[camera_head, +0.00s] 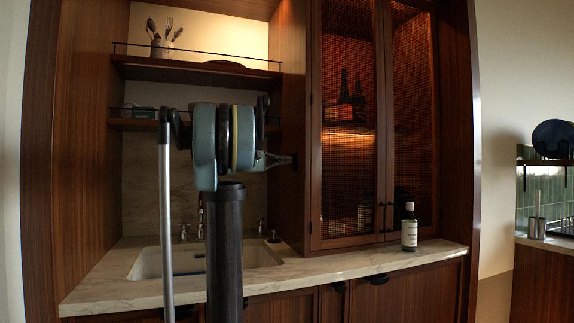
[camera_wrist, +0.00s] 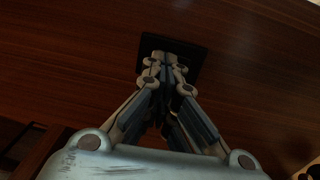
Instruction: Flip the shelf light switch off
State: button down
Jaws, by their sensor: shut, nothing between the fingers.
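A dark square switch plate (camera_wrist: 188,57) sits on the brown wood panel in the wrist view. My gripper (camera_wrist: 165,80) is shut and empty, its fingertips over the near part of the plate. The fingers hide part of the plate, so I cannot tell the switch's position or whether they touch it. In the head view, my gripper (camera_head: 284,160) reaches right to the wooden cabinet side beside the sink niche, its tips at or very near the panel. The upper shelf (camera_head: 190,72) has a brightly lit, warm-toned wall behind it.
A marble counter (camera_head: 330,267) with a sink (camera_head: 150,264) and tap (camera_head: 201,220) lies below my arm. A glass-door cabinet (camera_head: 348,130) stands right of the panel, glowing amber inside. A labelled bottle (camera_head: 409,230) stands on the counter at right.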

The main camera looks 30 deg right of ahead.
jog(key=shift+a, duration=0.1)
jog(key=w+a+r, duration=0.1)
jog(key=w+a, duration=0.1)
jog(key=a, duration=1.1)
jog(key=shift+w+a+r, duration=0.25)
jog(key=shift+w+r, duration=0.05)
